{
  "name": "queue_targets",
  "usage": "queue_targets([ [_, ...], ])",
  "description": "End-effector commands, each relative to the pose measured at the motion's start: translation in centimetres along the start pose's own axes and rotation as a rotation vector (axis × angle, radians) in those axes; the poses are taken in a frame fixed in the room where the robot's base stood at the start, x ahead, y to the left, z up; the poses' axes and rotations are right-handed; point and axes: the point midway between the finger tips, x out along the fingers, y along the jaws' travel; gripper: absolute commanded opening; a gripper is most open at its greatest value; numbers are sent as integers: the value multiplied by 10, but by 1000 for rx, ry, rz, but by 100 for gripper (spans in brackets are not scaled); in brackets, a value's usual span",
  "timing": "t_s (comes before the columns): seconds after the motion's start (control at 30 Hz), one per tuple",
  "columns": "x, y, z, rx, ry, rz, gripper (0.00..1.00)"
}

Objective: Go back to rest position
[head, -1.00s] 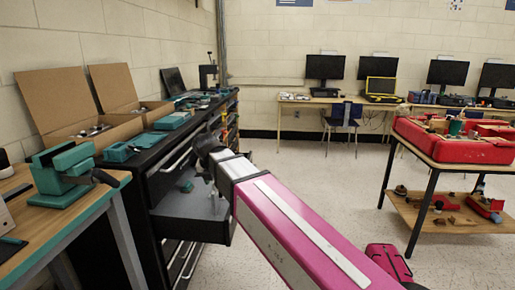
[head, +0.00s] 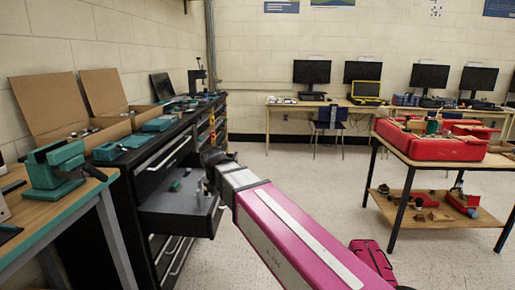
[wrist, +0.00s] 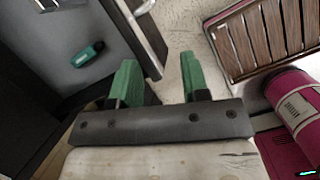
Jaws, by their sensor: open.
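My gripper (wrist: 157,82) shows in the wrist view with two green fingers spread apart and nothing between them. In the head view my gripper (head: 212,158) is at the end of my pink arm, close to the right edge of an open grey drawer (head: 158,203) of the black cabinet. A small teal object (wrist: 87,54) lies in the drawer, left of the fingers in the wrist view. It also shows in the head view (head: 175,186). Small upright pieces by the gripper in the drawer are partly hidden.
The black cabinet (head: 150,165) bears open cardboard boxes and teal tools. A workbench with a teal vise (head: 55,170) stands at the left. A wooden table with red cases (head: 430,146) stands at the right. Open floor (head: 300,180) lies between.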

Motion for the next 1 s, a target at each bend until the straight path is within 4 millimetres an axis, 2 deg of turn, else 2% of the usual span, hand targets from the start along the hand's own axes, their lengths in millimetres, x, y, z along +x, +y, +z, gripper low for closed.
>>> queue_targets([
  [0.27, 47, -57, 16, 407, 35, -44, 42],
  [0.63, 135, -186, 30, 1344, 67, -170, 42],
  [1.0, 197, -311, 14, 2282, 23, -337, 42],
])
